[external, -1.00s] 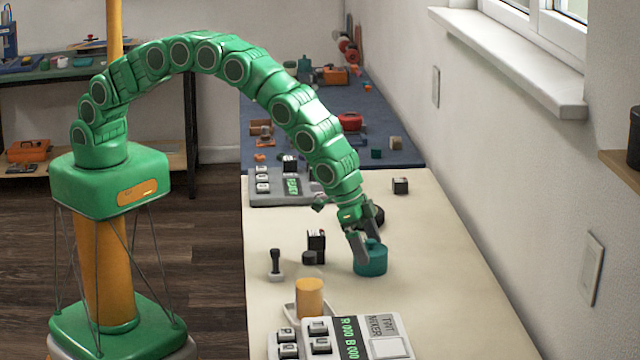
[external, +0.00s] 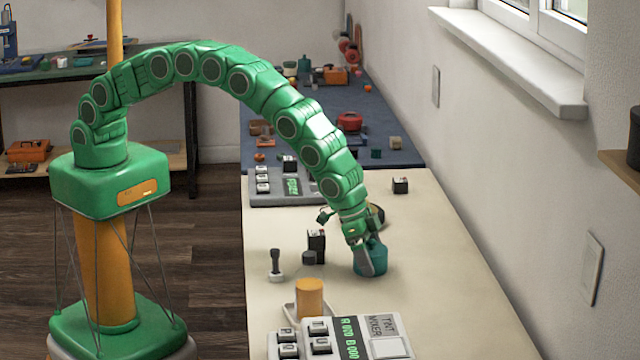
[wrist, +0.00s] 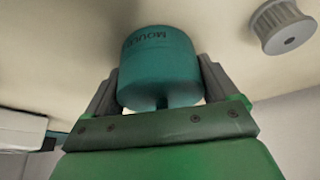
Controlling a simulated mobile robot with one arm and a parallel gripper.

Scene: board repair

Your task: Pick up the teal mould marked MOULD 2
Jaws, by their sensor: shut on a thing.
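The teal mould (external: 371,260) is a short, round block on the cream tabletop, right of the middle in the external view. In the wrist view the teal mould (wrist: 158,62) fills the space between the fingers, and the letters "MOULD" show on its top; any number after them cannot be read. My gripper (external: 368,262) is shut on the mould, with one grey finger on each side of it. The same gripper (wrist: 160,88) shows from behind in the wrist view. I cannot tell whether the mould is clear of the table.
An orange cylinder (external: 309,297) stands on a tray near the tint mixer (external: 362,335). A black block (external: 316,245) and a small dark knob-like piece (external: 275,263) stand left of the mould. A grey toothed pulley (wrist: 282,26) lies nearby.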

